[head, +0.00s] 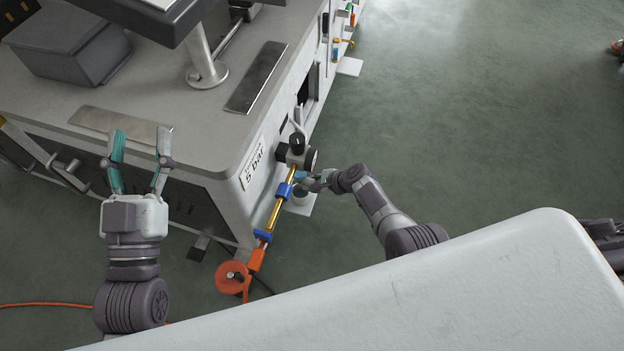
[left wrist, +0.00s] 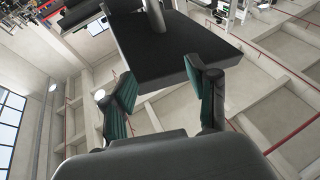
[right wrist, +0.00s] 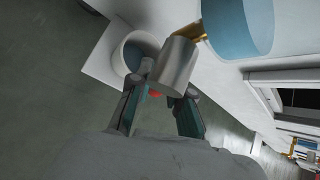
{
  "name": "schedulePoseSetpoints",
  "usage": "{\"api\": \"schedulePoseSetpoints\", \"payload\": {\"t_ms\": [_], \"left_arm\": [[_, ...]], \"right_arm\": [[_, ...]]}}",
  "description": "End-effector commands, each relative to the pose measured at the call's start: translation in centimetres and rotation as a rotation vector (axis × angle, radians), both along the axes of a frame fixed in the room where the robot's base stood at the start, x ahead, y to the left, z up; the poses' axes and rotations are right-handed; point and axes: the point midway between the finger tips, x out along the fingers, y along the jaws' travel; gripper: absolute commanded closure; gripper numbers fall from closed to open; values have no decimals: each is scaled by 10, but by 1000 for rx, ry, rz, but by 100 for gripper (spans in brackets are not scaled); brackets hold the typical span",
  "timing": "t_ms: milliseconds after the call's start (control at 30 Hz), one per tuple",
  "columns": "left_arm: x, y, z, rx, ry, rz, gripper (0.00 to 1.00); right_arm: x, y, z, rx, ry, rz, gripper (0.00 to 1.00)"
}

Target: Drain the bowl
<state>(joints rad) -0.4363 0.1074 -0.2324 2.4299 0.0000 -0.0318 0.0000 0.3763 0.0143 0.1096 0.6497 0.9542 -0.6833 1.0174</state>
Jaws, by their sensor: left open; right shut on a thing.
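The translucent blue bowl (right wrist: 238,25) is at the top right of the right wrist view, by the white machine side. In the head view it shows only as a small blue patch under the regulator (head: 297,154). A grey metal cylinder (right wrist: 174,65) is in front of my right gripper (right wrist: 163,92), which is shut on it; the exact contact is partly hidden. A small red piece (right wrist: 155,94) shows between the fingers. A white cup (right wrist: 124,52) stands below, beside the cylinder. My left gripper (head: 140,140) is open and empty above the machine's front edge.
A "5 bar" label (head: 254,168) is on the machine (head: 215,130). Green floor (head: 450,110) is clear to the right.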

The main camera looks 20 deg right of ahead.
Motion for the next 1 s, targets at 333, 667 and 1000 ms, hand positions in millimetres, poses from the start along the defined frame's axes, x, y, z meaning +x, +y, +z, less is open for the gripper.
{"api": "schedulePoseSetpoints", "payload": {"t_ms": [333,667,1000], "left_arm": [[3,1,-10,17,61,3,41],[4,1,-11,18,64,5,41],[4,1,-11,18,64,5,41]], "right_arm": [[-2,2,-1,44,65,1,100],[-3,3,-2,46,68,2,100],[-2,2,-1,45,66,1,55]]}}
